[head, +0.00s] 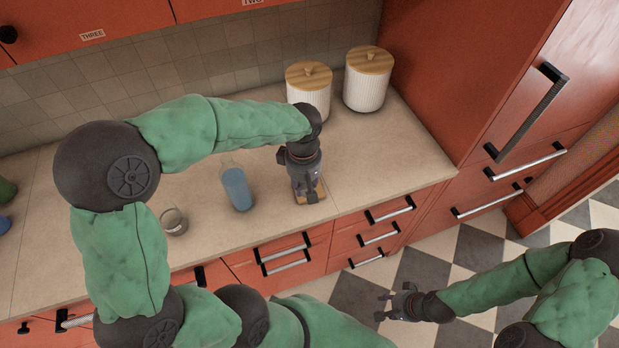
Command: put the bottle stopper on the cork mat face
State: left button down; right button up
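The cork mat (319,196) lies on the counter, a small light-brown patch mostly covered by my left gripper. My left gripper (308,196) points down over the mat, with its fingertips at or just above it. I cannot make out what, if anything, is between its fingers. The bottle stopper cannot be made out; it may be hidden by the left gripper. My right gripper (382,307) is open and empty, low in front of the drawers, away from the counter.
A bottle with blue contents (237,188) stands left of the mat, and a clear glass (174,222) farther left. Two white canisters with wooden lids (309,95) (366,84) stand behind. The counter (395,150) is clear to the mat's right.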

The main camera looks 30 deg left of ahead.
pick_arm(q)
jog(key=w+a+f, duration=0.1)
jog(key=w+f, duration=0.1)
jog(key=w+a+f, duration=0.1)
jog(key=w+f, duration=0.2)
jog(key=w+a+f, duration=0.1)
jog(key=w+f, duration=0.1)
jog(key=w, duration=0.1)
jog(key=shift+w+a+f+b, duration=0.1)
jog(key=shift+a+f+b, duration=0.1)
jog(key=shift+a+b, duration=0.15)
jog(key=shift+w+f, duration=0.2)
jog(key=shift+f, duration=1.6)
jog(key=shift+f, duration=0.1)
jog(key=shift+f+b, duration=0.15)
jog(key=shift+b, duration=0.2)
jog(key=c, duration=1)
grip_release()
jog(key=shift+r, duration=0.25)
